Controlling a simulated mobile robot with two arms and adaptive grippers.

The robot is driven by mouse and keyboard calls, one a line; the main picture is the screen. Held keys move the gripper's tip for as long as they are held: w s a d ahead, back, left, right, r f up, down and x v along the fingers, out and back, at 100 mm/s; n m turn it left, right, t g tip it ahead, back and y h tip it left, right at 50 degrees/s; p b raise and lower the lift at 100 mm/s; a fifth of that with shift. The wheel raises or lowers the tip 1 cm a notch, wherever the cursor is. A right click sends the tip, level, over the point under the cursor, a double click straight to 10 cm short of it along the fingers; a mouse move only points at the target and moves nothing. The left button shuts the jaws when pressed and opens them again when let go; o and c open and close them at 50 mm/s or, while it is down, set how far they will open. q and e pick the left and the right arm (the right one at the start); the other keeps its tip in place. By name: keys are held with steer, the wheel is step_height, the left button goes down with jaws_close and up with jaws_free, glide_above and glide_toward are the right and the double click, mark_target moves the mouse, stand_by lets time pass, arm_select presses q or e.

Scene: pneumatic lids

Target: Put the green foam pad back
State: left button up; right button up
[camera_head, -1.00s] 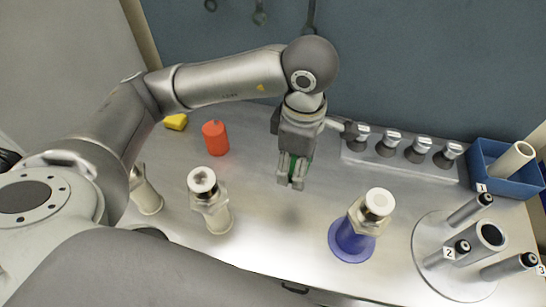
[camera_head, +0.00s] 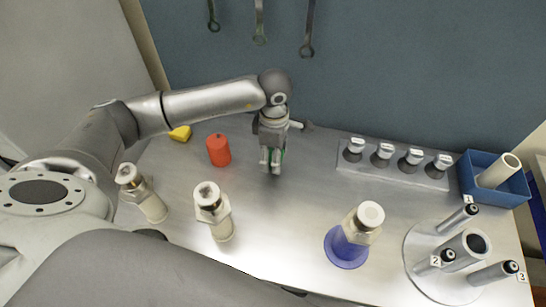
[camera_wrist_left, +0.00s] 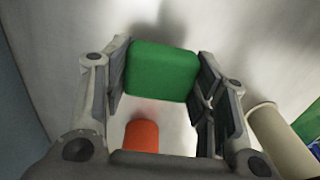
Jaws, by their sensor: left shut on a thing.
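My left gripper (camera_head: 271,167) hangs over the back middle of the metal table, pointing down. It is shut on the green foam pad (camera_wrist_left: 162,72), which fills the space between the two fingers in the left wrist view. In the head view only a thin green edge of the pad (camera_head: 283,155) shows beside the fingers. The gripper is to the right of a red cylinder (camera_head: 218,150), apart from it. How high the pad is above the table I cannot tell. My right gripper is not in view.
A yellow block (camera_head: 180,133) lies at the back left. Pale fittings (camera_head: 213,212) stand in front, one on a blue base (camera_head: 345,250). A rack of several knobs (camera_head: 392,168), a blue bin (camera_head: 512,190) and a round stand with numbered tubes (camera_head: 425,275) are right. The table's middle is clear.

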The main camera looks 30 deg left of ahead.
arm_select(q)
steer(key=f+p, duration=0.2)
steer(key=f, duration=0.1)
steer(key=shift+w+a, duration=0.15)
steer(key=shift+a, duration=0.05)
steer(key=shift+f, duration=0.5)
steer(key=o, duration=1)
steer(key=shift+r, duration=0.3)
step_height(320, 180, up, 11)
steer(key=b, duration=0.4)
steer(key=shift+w+f, duration=0.15)
steer(key=shift+f, duration=0.05)
steer(key=shift+r, duration=0.6)
